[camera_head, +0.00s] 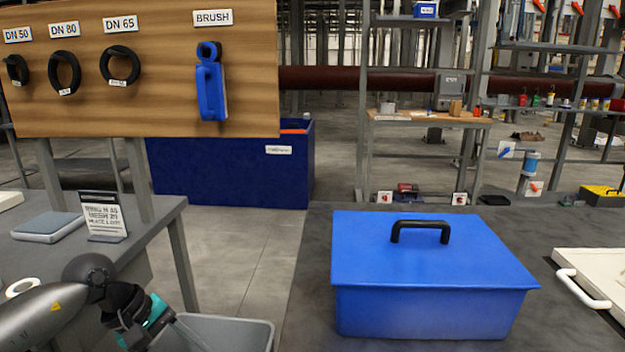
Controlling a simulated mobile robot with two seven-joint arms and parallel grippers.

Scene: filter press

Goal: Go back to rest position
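My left arm comes in from the lower left. Its dark wrist and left gripper (158,322), with teal parts, are low in the picture above a grey bin (262,335). The gripper is small and seen from behind, so I cannot tell whether its fingers are open or shut, or whether they hold anything. My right gripper is not in view.
A blue lidded box (430,285) with a black handle stands on the dark table (310,270). A white panel with a handle (590,285) is at right. A grey table (150,230) is at left, below a wooden board (160,100) with hanging rings and a blue brush (211,90).

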